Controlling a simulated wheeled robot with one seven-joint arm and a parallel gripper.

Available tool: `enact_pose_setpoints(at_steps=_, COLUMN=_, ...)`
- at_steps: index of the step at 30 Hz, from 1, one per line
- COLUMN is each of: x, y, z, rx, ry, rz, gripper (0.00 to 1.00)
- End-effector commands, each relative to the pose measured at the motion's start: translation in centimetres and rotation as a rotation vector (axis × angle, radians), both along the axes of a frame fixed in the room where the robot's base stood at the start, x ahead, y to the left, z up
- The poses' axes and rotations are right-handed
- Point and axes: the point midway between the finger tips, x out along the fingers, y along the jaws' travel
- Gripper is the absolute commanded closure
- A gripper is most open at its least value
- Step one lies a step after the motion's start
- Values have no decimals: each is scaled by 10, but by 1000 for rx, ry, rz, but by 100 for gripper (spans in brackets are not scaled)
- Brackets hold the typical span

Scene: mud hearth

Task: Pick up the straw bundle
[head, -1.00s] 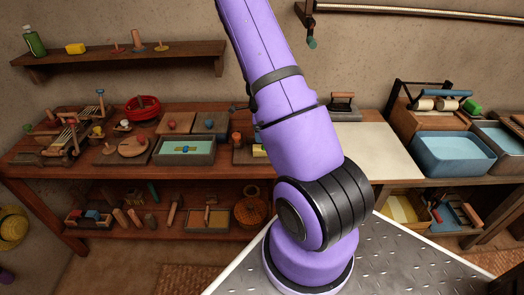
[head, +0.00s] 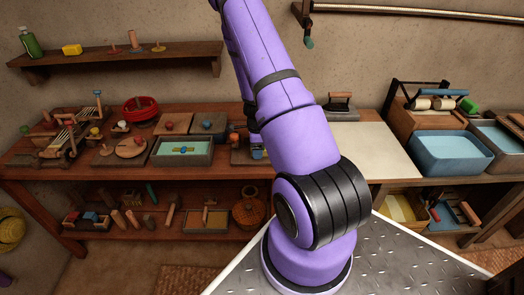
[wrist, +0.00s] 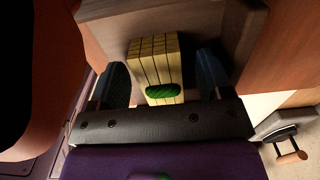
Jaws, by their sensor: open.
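The straw bundle (wrist: 152,60) is a yellow block with dark lines and a green band (wrist: 163,91). In the wrist view it lies in a brown wooden tray or recess (wrist: 205,22). My gripper (wrist: 161,66) is open, with one dark blue finger on each side of the bundle. Gaps show between the fingers and the bundle, so it is not clamped. In the head view my purple arm and blue fingers (head: 257,153) are at the bundle's place and I cannot make the bundle out there.
The wooden bench (head: 30,165) is crowded left of my arm, with a blue-green basin (head: 183,150) close by. A pale board (head: 365,148) to the right is clear. A small iron-like tool (head: 341,104) stands behind; a blue tub (head: 452,153) is farther right.

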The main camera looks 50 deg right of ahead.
Motion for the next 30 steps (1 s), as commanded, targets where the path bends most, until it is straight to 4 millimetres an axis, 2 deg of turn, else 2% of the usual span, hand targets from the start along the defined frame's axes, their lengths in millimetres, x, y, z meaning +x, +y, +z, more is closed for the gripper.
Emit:
enact_pose_setpoints(at_steps=1, x=0, y=0, z=0, rx=0, ry=0, rz=0, gripper=35)
enact_pose_setpoints(at_steps=7, x=0, y=0, z=0, rx=0, ry=0, rz=0, gripper=80)
enact_pose_setpoints(at_steps=17, x=0, y=0, z=4, rx=-1, ry=-1, rz=1, gripper=81)
enact_pose_setpoints(at_steps=20, x=1, y=0, z=15, rx=-2, ry=-1, rz=1, gripper=81)
enact_pose_setpoints(at_steps=30, x=1, y=1, z=76, rx=-1, ry=-1, rz=2, gripper=81)
